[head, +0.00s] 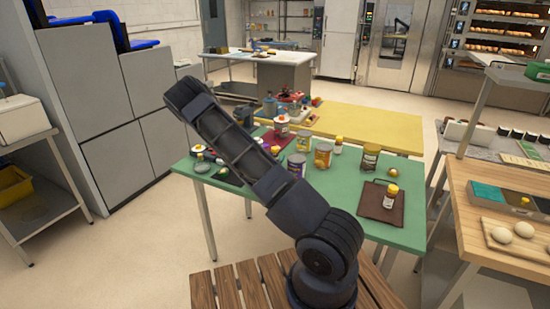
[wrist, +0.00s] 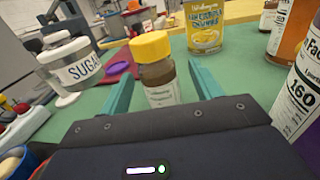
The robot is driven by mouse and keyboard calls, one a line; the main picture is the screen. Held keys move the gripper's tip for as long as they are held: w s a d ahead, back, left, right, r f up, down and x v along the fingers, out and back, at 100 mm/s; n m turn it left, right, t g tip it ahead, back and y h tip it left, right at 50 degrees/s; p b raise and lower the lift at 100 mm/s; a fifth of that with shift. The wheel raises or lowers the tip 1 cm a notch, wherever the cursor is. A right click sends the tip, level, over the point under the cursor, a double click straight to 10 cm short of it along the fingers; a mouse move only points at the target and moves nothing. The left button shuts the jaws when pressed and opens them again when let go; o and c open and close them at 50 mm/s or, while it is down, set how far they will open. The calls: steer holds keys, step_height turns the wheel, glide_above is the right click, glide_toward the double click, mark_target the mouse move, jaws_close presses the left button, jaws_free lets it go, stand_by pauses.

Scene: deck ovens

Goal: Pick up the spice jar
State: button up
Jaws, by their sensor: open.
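The spice jar (wrist: 158,78), a small brown bottle with a yellow cap and pale label, stands upright on the green table in the wrist view. My gripper (wrist: 163,70) is open, with one teal finger to the left of the jar and one to the right. Gaps show on both sides, and the fingers do not appear to touch it.
A white SUGAR jar (wrist: 72,66) stands left of my gripper. A yellow can (wrist: 205,27) stands behind to the right, and a purple-labelled can (wrist: 306,95) is close on the right. The green table (head: 335,205) has free room near its front middle.

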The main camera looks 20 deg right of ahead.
mark_target(276, 154)
steer(key=x, duration=0.3)
steer(key=shift+w+r, duration=0.1)
steer(key=shift+w, duration=0.1)
steer(key=c, duration=1.1)
